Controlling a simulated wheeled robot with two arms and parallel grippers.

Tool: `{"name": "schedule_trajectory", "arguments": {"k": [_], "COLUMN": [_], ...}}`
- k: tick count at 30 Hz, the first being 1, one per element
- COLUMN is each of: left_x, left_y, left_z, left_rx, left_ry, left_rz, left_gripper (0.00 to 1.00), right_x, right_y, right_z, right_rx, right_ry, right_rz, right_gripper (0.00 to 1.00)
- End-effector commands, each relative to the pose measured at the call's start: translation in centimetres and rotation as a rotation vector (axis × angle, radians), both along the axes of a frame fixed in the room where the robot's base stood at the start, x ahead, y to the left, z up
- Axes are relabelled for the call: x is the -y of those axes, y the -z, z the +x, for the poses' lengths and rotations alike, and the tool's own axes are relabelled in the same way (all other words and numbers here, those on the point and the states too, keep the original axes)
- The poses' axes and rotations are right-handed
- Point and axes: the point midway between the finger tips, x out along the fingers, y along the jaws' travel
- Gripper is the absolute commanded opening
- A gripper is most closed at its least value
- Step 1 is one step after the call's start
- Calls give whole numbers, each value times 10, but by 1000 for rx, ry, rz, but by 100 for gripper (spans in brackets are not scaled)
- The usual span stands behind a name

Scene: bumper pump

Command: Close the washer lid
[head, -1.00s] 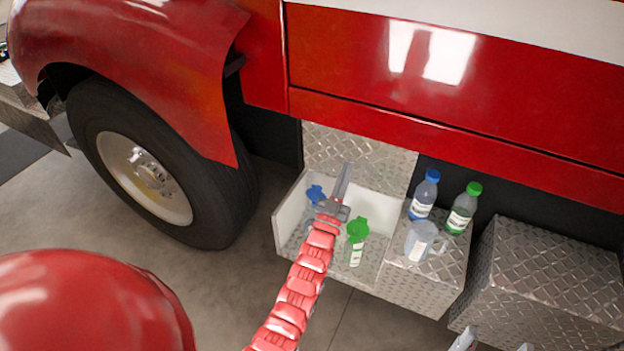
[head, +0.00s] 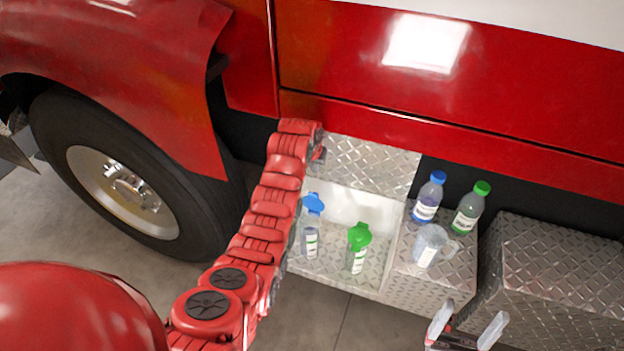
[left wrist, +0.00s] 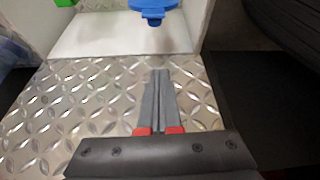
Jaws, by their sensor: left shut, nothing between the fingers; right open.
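A blue lid (head: 313,203) tops a clear washer bottle (head: 310,240) inside an open white-walled compartment; it shows at the top of the left wrist view (left wrist: 153,10). I cannot tell for sure whether it is raised or seated. My left arm reaches up past the compartment's left side, and its hand is hidden in the head view. In the left wrist view my left gripper (left wrist: 160,75) is shut and empty over diamond plate, its fingertips pointing toward the blue lid but apart from it. My right gripper (head: 467,328) is open and empty at the lower right.
A green-lidded bottle (head: 357,250) stands right of the blue one. A blue-capped bottle (head: 428,198), a green-capped bottle (head: 470,208) and a clear jug (head: 430,246) stand on the metal step. A tyre (head: 60,120) is at left.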

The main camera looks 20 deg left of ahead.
Motion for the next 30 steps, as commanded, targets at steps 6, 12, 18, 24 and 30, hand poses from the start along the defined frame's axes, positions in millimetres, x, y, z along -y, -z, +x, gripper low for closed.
{"name": "schedule_trajectory", "arguments": {"k": [6,12,18,24,30], "left_x": [0,0,0,-1,-1], "left_y": [15,34,50,62,79], "left_z": [7,15,23,29,34], "left_rx": [-3,-3,2,3,8], "left_ry": [0,0,0,0,0], "left_rz": [0,0,0,1,2], "left_gripper": [0,0,0,0,0], "right_x": [0,0,0,0,0], "right_y": [-7,-11,-8,1,24], "right_z": [0,0,0,0,0], "right_rx": [0,0,0,0,0], "right_ry": [0,0,0,0,0], "right_rz": [0,0,0,0,0], "right_gripper": [84,84,84,84,84]}}
